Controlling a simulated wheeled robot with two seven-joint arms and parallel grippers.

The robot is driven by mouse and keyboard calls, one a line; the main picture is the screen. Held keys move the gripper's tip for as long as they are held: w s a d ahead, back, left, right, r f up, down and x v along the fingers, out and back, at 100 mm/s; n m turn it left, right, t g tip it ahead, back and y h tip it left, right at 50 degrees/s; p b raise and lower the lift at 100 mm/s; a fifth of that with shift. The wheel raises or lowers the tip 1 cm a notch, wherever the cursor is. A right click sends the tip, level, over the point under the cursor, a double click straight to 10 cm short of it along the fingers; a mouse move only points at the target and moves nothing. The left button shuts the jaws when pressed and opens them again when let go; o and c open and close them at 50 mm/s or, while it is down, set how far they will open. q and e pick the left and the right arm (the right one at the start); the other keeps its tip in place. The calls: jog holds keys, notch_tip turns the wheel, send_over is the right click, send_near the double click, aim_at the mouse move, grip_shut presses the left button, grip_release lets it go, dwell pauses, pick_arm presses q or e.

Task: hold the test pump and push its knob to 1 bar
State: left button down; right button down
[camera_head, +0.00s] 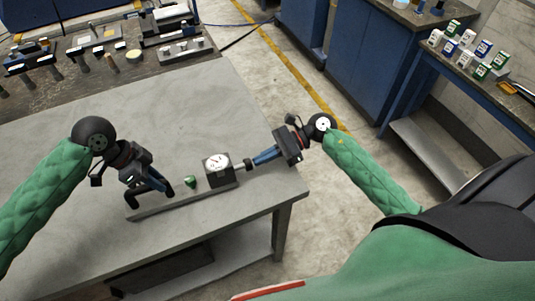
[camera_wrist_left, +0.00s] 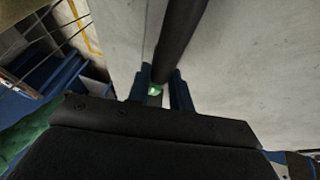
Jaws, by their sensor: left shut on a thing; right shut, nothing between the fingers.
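The test pump stands on the grey table, with a boxy body bearing a white round gauge (camera_head: 217,163), a flat base bar (camera_head: 200,200), a green part (camera_head: 190,181) and a black handle (camera_head: 163,189) at its left. The gauge reading is too small to tell. My left gripper (camera_head: 133,182) is shut on the black handle, which also runs between its fingers in the left wrist view (camera_wrist_left: 182,40). A dark knob (camera_head: 248,164) sticks out from the pump's right side. My right gripper (camera_head: 256,160) is shut and empty, its tips at the knob; contact cannot be told.
The grey table (camera_head: 120,110) is clear behind the pump. Its right edge lies just beyond the knob. A dark bench (camera_head: 60,95) with small tools and devices is at the back left. Blue cabinets (camera_head: 375,60) and a shelf with small boxes (camera_head: 465,50) stand at the right.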

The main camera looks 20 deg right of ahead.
aim_at(251, 162)
jog(key=shift+a, duration=0.2)
jog(key=shift+a, duration=1.55)
pick_arm(q)
jog(key=shift+d, duration=0.1)
pick_arm(e)
jog(key=shift+d, duration=0.1)
jog(key=shift+d, duration=0.3)
jog(key=v, duration=0.7)
jog(key=f+v, duration=0.1)
jog(key=v, duration=0.3)
jog(key=shift+w+d, duration=0.15)
jog(key=shift+d, duration=0.25)
jog(key=shift+v, duration=0.9)
pick_arm(q)
jog(key=c, duration=1.2)
grip_release()
